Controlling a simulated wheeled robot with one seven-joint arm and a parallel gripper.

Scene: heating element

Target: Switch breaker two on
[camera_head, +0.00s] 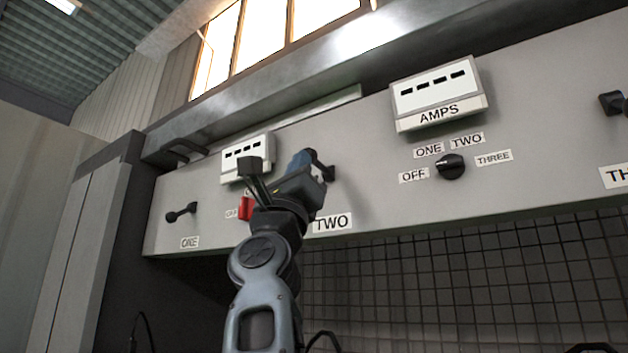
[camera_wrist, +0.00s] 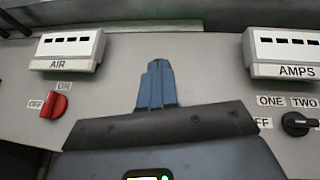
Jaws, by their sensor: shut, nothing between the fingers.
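My gripper (camera_head: 303,160) is shut and empty, raised in front of the grey panel just above the TWO label (camera_head: 332,222). Its blue fingers also show in the wrist view (camera_wrist: 157,85), pressed together and pointing at the panel. Part of a black handle, breaker two (camera_head: 328,173), shows just to the right of the fingers in the head view. The rest of it is hidden behind my gripper, so I cannot tell its position or whether the fingers touch it. In the wrist view I do not see this handle.
A red OFF/ON knob (camera_wrist: 54,105) sits left under the AIR meter (camera_wrist: 68,48). A black selector knob (camera_head: 450,167) sits right under the AMPS meter (camera_head: 438,95). Breaker one's handle (camera_head: 181,212) is far left. Another black handle (camera_head: 612,103) is at the right edge.

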